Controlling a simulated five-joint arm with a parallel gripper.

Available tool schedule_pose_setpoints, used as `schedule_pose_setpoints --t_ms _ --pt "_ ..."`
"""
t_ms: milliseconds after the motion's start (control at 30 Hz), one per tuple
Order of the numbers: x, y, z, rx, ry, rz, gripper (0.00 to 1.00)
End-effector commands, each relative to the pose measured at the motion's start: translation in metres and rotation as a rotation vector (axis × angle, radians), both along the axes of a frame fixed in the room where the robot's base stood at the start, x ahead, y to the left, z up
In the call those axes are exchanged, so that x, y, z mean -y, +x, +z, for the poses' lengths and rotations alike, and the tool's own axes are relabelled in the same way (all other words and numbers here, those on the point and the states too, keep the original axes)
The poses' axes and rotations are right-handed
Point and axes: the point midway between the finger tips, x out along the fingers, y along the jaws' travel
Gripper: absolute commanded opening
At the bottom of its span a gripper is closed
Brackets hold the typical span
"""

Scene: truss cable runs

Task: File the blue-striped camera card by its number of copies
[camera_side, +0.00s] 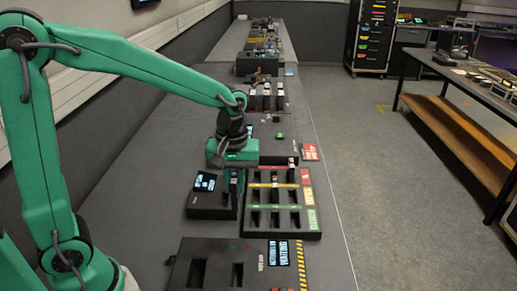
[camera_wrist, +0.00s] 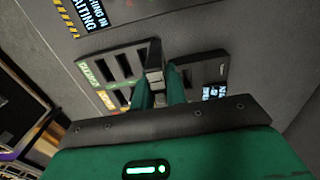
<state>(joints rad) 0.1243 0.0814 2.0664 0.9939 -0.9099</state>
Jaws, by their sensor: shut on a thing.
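My gripper (camera_wrist: 160,92) is shut on a dark card (camera_wrist: 155,58) with a pale grey end. No blue stripe can be made out on it. In the side view my gripper (camera_side: 233,182) points down over the right part of a black box with a lit screen (camera_side: 205,182). The card is hard to make out there. A black rack (camera_side: 310,222) with red, yellow and green label strips stands just right of the gripper. Dark cards (camera_side: 291,170) stand at its red end. The slots nearest the green strip look empty.
A black tray (camera_side: 215,272) with two open slots, a lit screen and striped edging lies at the front. Behind the gripper are a small green item (camera_side: 279,136) and another holder with upright cards (camera_side: 265,98). Grey table shows left of the box.

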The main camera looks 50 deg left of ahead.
Motion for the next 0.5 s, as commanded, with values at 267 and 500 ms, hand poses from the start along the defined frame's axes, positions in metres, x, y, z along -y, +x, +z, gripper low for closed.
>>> schedule_pose_setpoints --t_ms 267,500 --pt "-0.005 0.027 0.003 0.000 0.000 0.002 0.00" --pt "-0.015 0.073 0.006 0.000 0.000 0.003 0.00"
